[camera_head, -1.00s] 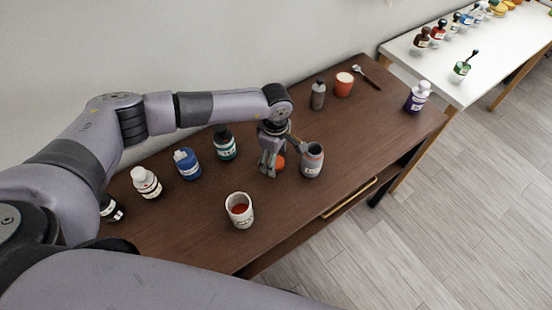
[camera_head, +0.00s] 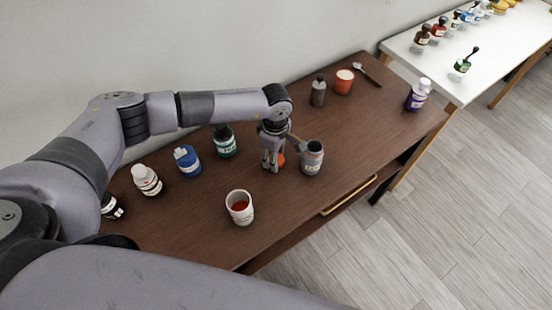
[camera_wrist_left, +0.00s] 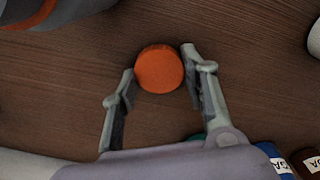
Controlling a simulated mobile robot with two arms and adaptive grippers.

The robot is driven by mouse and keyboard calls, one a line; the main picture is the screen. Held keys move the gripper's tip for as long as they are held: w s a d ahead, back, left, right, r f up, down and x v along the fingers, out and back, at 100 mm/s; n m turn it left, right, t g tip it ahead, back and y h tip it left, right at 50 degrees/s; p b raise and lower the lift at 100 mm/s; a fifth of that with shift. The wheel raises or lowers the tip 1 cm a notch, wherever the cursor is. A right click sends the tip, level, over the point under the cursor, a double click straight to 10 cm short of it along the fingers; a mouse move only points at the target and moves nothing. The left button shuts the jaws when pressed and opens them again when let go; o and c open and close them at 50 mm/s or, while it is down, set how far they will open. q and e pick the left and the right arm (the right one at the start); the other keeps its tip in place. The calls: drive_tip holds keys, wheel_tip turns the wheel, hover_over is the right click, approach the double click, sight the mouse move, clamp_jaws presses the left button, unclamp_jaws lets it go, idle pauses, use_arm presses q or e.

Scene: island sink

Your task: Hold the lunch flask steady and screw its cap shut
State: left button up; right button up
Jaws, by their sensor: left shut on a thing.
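The lunch flask (camera_head: 312,160) is a grey, labelled container standing upright and open-topped on the brown table; its grey side with an orange band shows at the upper left of the left wrist view (camera_wrist_left: 45,14). The round orange cap (camera_head: 281,160) lies on the table just left of the flask, apart from it. It also shows in the left wrist view (camera_wrist_left: 160,69), between the fingers. My left gripper (camera_head: 271,166) points down at the table and is shut on the cap, partly hiding it in the head view. My right gripper is not in view.
A white cup with red contents (camera_head: 239,208) stands in front. A green-labelled bottle (camera_head: 225,143), a blue bottle (camera_head: 187,160) and a white one (camera_head: 146,180) stand left. A dark bottle (camera_head: 318,92) and red cup (camera_head: 344,82) stand behind. The table's front right is clear.

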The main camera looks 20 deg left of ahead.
use_arm(q)
drive_tip(key=shift+r, duration=0.1)
wheel_tip(320, 180, up, 20)
drive_tip(key=b, duration=0.4)
idle(0.3)
